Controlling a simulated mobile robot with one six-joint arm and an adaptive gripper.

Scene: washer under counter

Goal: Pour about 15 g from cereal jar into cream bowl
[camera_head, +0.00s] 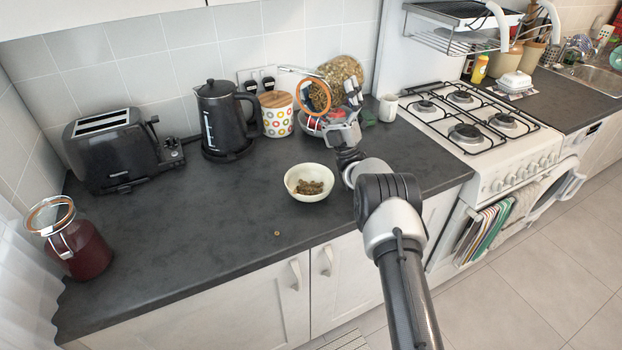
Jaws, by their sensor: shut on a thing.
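The cereal jar (345,76) is glass, filled with brownish cereal, and tilted far over with its orange-rimmed mouth pointing left. Its wire-clip lid hangs open. My gripper (338,112) is shut on the jar at the back of the counter, near the tiled wall; its fingers partly overlap the jar. The cream bowl (296,173) stands upright on the counter, in front of and below the jar mouth in the picture. Some brown cereal (309,187) lies in the bowl. I cannot tell whether any cereal is falling.
A black kettle (219,115) and dotted canister (277,120) stand left of the jar, with a toaster (107,150) farther left. A jar of dark red contents (82,250) stands front left. A white mug (388,108) and hob (465,125) are right. One crumb (277,233) lies on the counter.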

